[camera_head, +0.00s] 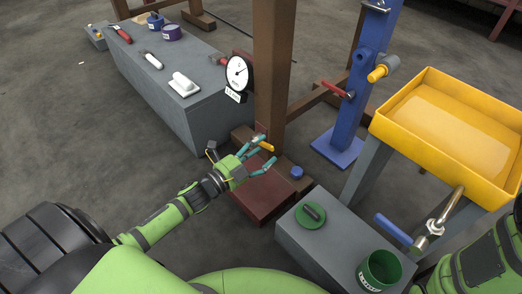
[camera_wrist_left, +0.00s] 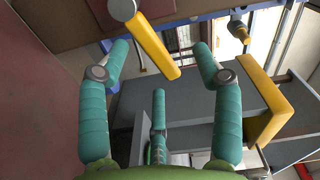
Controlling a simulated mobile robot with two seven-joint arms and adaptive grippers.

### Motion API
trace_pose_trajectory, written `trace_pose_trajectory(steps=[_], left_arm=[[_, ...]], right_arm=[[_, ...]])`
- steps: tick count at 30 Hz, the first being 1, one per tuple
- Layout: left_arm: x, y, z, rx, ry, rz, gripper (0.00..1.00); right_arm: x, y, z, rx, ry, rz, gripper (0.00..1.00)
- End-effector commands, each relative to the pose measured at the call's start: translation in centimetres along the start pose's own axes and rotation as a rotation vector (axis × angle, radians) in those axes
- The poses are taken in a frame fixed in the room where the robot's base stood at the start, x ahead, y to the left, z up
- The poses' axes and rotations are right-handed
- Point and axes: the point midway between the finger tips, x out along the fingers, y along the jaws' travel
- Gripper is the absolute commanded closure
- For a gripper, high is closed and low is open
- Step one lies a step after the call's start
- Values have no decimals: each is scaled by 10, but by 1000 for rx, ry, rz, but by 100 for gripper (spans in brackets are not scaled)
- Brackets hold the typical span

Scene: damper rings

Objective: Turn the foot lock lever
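The foot lock lever (camera_head: 266,147) is a short yellow handle low on the brown post, just above the dark red base block. In the left wrist view the yellow lever (camera_wrist_left: 157,48) slants down from a round grey pivot at the top. My left gripper (camera_head: 266,153) is open, its teal fingers spread at the lever. In the wrist view the lever lies between the two upper fingertips, with visible gaps on both sides. No grip on it shows. My right arm (camera_head: 480,262) enters at the lower right, but its gripper is out of view.
A brown post (camera_head: 273,70) with a dial gauge (camera_head: 238,73) rises behind the gripper. A grey bench (camera_head: 165,85) with tools stands left. A grey box (camera_head: 335,245) with green dishes is at front. A blue stand (camera_head: 369,80) and yellow tray (camera_head: 400,128) are right.

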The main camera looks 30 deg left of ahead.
Motion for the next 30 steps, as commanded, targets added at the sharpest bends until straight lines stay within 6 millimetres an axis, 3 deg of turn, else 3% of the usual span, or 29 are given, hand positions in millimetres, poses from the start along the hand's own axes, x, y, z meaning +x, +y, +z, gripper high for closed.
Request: trace_pose_trajectory(steps=[19, 30], left_arm=[[-55, 0, 0, -2, -1, 2, 35], [-60, 0, 0, 0, 0, 0, 35]], right_arm=[[20, 3, 7, 0, -1, 0, 68], [21, 3, 7, 0, -1, 0, 68]])
